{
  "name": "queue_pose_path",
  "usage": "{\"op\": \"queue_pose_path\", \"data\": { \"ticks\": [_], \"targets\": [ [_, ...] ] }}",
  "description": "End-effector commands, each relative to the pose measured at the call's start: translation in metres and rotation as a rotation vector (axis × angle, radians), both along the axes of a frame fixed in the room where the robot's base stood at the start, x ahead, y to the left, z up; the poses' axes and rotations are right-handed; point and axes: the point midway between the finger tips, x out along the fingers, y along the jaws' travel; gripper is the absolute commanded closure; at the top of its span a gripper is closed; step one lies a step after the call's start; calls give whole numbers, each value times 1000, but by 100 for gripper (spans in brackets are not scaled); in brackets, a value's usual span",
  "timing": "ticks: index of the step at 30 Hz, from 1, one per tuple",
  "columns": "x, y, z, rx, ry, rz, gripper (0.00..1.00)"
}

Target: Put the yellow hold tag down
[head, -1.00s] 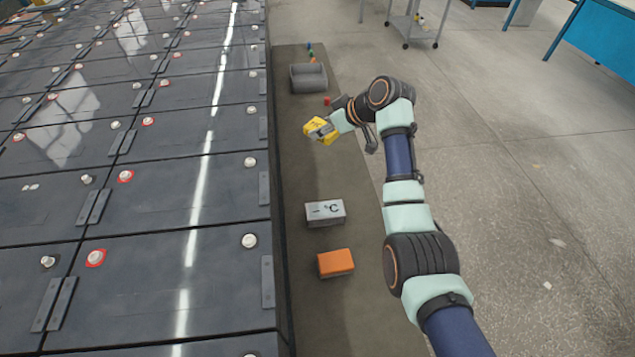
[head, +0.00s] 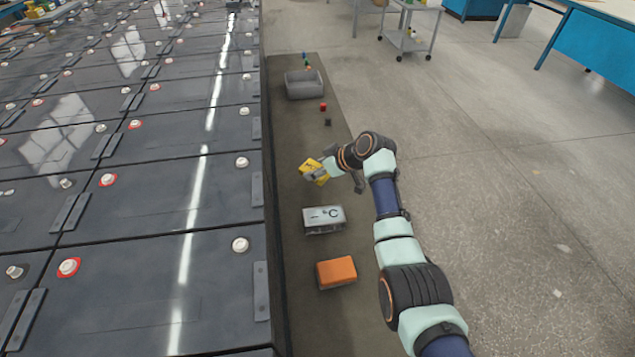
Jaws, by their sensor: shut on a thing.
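The yellow hold tag (head: 311,169) is in my gripper (head: 316,175), over the dark strip beside the battery rows in the head view. The gripper is shut on the tag, and its fingers cover part of it. A dark mark shows on the tag's yellow face. The tag is above and slightly left of the grey box marked "– °C" (head: 323,227) in the picture, apart from it. I cannot tell how high the tag is above the strip.
An orange block (head: 336,272) lies nearer than the grey box. A grey bin (head: 304,85) stands at the far end of the strip (head: 300,130), with a small red piece (head: 323,107) and a small dark piece (head: 327,122) nearer. Battery modules (head: 150,220) fill the left.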

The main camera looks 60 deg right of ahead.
Motion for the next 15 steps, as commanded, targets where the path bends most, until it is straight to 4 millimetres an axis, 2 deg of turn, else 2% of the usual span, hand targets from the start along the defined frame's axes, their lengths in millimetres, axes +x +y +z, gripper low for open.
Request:
{"op": "queue_pose_path", "data": {
  "ticks": [1,6,15],
  "targets": [
    [0,1,-15,4,2,-1,84],
    [0,1,-50,4,1,1,84],
    [0,0,-50,2,1,0,84]
  ]
}}
